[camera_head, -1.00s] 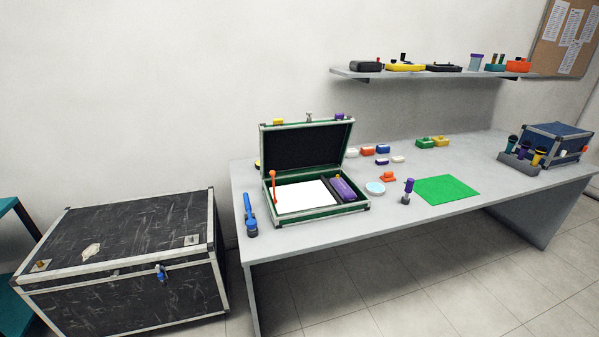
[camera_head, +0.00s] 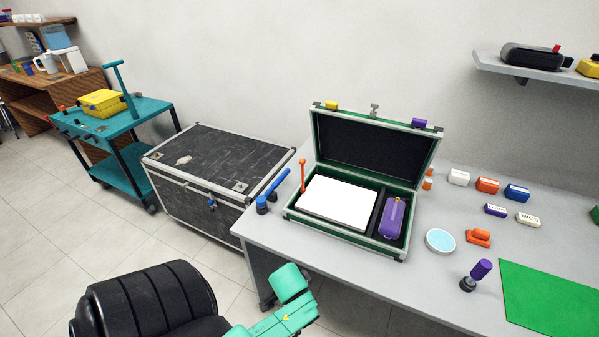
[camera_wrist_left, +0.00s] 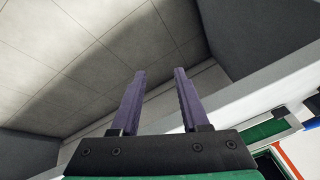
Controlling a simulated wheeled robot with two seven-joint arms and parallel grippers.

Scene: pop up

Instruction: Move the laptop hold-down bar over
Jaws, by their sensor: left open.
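The laptop (camera_head: 340,201) is a white flat slab lying in the open green case (camera_head: 295,214). An orange upright bar with a round knob (camera_head: 303,176), seemingly the hold-down bar, stands at the laptop's left edge. In the left wrist view an orange strip (camera_wrist_left: 285,160), seemingly the same bar, runs beside a white surface at the lower right. My left gripper (camera_wrist_left: 160,72) is open and empty, its two fingers apart, with floor and a grey edge behind them. The head view shows a green link of my arm low in the middle, but not the jaws. My right gripper is not seen.
A purple box (camera_head: 393,217) sits in the case's right compartment. The raised lid (camera_head: 370,145) stands behind. A blue tool (camera_head: 273,189) lies left of the case on the grey table (camera_head: 350,262). A black trunk (camera_head: 215,160) and teal cart (camera_head: 110,125) stand left.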

